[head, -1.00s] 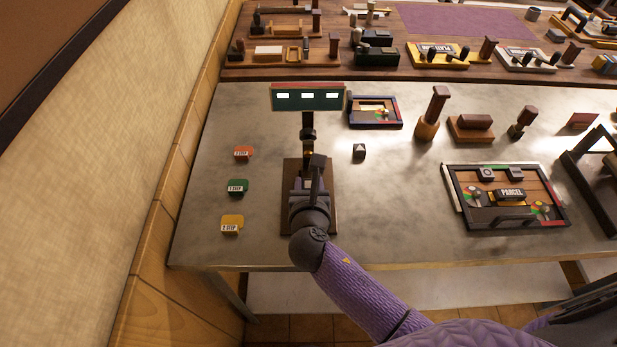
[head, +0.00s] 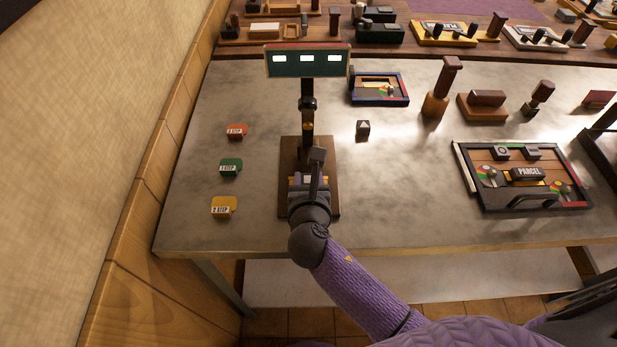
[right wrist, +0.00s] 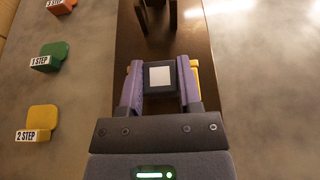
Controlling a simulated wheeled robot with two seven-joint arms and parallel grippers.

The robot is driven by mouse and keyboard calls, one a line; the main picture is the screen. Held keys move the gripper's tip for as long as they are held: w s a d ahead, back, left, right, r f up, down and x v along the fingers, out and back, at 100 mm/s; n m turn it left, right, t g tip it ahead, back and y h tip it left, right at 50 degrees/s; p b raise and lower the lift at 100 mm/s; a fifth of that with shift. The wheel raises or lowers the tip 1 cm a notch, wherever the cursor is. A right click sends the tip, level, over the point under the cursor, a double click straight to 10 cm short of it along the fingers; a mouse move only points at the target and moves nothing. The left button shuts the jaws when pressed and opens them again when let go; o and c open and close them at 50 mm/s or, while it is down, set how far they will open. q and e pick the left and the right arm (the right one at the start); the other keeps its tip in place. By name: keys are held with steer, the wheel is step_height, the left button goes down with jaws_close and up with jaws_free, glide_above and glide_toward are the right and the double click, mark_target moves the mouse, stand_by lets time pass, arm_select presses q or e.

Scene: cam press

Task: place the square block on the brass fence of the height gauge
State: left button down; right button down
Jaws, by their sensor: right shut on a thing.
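The height gauge (head: 307,93) stands on a dark wooden base (head: 292,152), with an upright post and a green display showing three lit panels. My right gripper (head: 309,181) is over the front part of this base. In the right wrist view, the gripper (right wrist: 160,82) is shut on the square block (right wrist: 160,77), a dark block with a pale square on its top. Brass-yellow pieces, seemingly the fence (right wrist: 195,78), show just outside both purple fingers. The fingers hide the block's underside, so I cannot tell whether it touches the fence. My left gripper is out of view.
A dark block with a triangle mark (head: 363,128) stands right of the gauge. Orange (head: 236,131), green (head: 230,167) and yellow (head: 223,207) step tags lie left. Bare metal tabletop lies between.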

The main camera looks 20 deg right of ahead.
steer(key=shift+f, duration=0.45)
steer(key=shift+c, duration=1)
jaws_free()
